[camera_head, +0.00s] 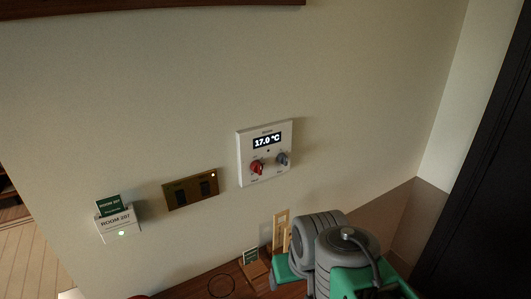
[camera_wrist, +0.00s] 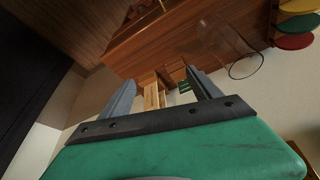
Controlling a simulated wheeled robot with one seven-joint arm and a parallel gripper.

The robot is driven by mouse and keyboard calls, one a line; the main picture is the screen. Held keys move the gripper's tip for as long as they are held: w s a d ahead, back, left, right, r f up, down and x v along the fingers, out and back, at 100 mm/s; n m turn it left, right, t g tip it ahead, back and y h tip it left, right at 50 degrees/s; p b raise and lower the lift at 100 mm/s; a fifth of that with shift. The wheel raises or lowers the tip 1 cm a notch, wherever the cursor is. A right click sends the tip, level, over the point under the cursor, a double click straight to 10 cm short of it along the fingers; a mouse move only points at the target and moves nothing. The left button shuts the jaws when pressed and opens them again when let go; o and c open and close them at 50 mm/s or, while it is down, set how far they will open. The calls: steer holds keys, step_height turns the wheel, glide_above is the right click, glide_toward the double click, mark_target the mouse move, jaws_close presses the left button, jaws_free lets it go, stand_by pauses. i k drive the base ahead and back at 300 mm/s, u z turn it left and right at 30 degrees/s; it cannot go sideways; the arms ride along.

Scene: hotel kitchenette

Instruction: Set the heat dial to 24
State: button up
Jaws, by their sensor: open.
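A white thermostat panel (camera_head: 243,158) is mounted on the wall in the head view. Its dark display (camera_head: 267,141) reads 17.0 °C. Below the display are a red dial (camera_head: 257,167) on the left and a grey dial (camera_head: 282,159) on the right. The small labels by the dials are too blurred to read. My gripper (camera_wrist: 160,82) is open in the wrist view, its two grey fingers apart with nothing held. In the head view my arm is at the lower right, below the panel and away from it. The wrist view does not show the panel.
A brass switch plate (camera_head: 190,189) and a white card holder (camera_head: 118,224) are on the wall left of the panel. A pale wooden piece (camera_head: 281,230) stands on the counter near my arm. The wrist view shows a clear glass (camera_wrist: 243,67) and several coloured discs (camera_wrist: 294,42).

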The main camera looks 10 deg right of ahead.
mark_target(257, 166)
steer(key=u, duration=0.85)
steer(key=k, duration=1.15)
steer(key=u, duration=0.6)
steer(key=i, duration=0.8)
steer(key=u, duration=0.65)
